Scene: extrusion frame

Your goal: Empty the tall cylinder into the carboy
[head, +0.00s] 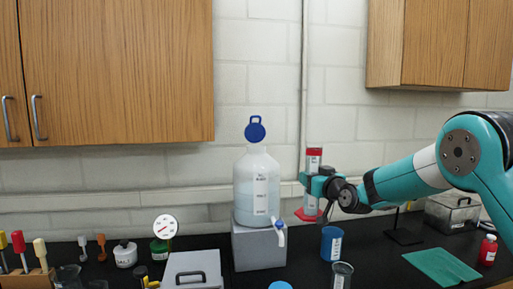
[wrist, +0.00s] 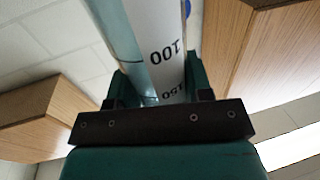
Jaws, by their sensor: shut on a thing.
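The carboy (head: 243,178) is a translucent white bottle with a label, a spigot low on its right and pale blue liquid inside. It stands on a grey block. Its blue cap (head: 255,131) shows as a round disc with a loop, upright above the neck; the mouth itself is not visible. My gripper (head: 318,186) is shut on the tall cylinder (head: 314,164), right of the carboy. The cylinder is clear, nearly upright, with a red collar and red base, and appears held above the counter. The wrist view shows its printed scale (wrist: 165,55) between my fingers.
A blue beaker (head: 331,243) and a glass beaker (head: 342,274) stand below my gripper. A grey box (head: 192,270) and a round gauge (head: 165,226) are left of the block (head: 258,248). A vertical pipe (head: 304,90) runs behind. Wooden cabinets (head: 118,70) hang above.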

